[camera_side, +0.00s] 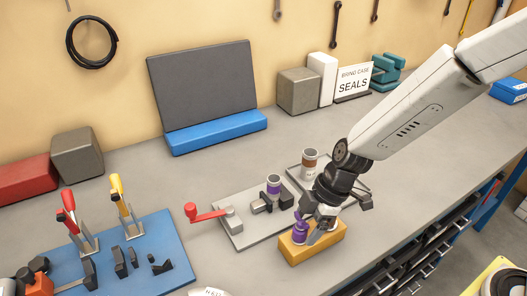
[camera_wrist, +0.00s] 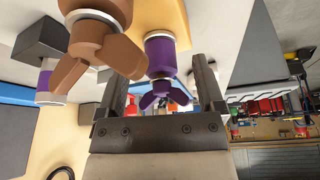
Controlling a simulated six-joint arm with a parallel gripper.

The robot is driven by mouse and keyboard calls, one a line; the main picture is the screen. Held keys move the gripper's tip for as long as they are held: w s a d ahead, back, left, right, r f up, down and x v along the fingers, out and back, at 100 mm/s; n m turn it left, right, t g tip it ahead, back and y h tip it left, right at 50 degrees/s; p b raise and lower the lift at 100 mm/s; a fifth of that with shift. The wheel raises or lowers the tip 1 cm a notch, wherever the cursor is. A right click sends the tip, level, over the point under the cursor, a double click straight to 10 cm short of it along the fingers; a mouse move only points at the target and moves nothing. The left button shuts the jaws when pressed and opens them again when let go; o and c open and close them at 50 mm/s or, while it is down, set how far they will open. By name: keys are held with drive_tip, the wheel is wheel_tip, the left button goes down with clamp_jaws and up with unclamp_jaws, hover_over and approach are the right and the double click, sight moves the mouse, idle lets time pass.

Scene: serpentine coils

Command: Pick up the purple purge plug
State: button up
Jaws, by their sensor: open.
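The purple purge plug (camera_side: 300,231) stands in the orange-yellow block (camera_side: 334,240) near the bench front, in the side view. In the wrist view the purple plug (camera_wrist: 161,55) shows its winged handle and lies between the lines of my two fingers. My gripper (camera_side: 315,214) is close over the block, its fingers spread. The wrist view shows both dark fingers of my gripper (camera_wrist: 160,68) apart with a gap around the plug; I cannot tell whether either touches it. A brown winged plug (camera_wrist: 103,40) is close at left in the wrist view.
Behind the block is a grey plate with a red crank handle (camera_side: 205,213) and a purple-banded cylinder (camera_side: 273,184) in a clamp. A brown-banded cylinder (camera_side: 310,160) stands farther back. A blue board (camera_side: 152,250) with toggle clamps is at left.

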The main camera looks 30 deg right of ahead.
drive_tip(key=shift+w+a+f, duration=0.1)
drive_tip(key=shift+a+f, duration=0.15)
drive_tip(key=shift+f, duration=0.4)
drive_tip(key=shift+c, duration=0.2)
clamp_jaws()
drive_tip(key=shift+w+r, duration=0.1)
drive_tip(key=shift+w+r, duration=0.1)
drive_tip(key=shift+r, duration=0.2)
drive_tip(key=shift+s+r, duration=0.2)
drive_tip(key=shift+r, duration=4.45)
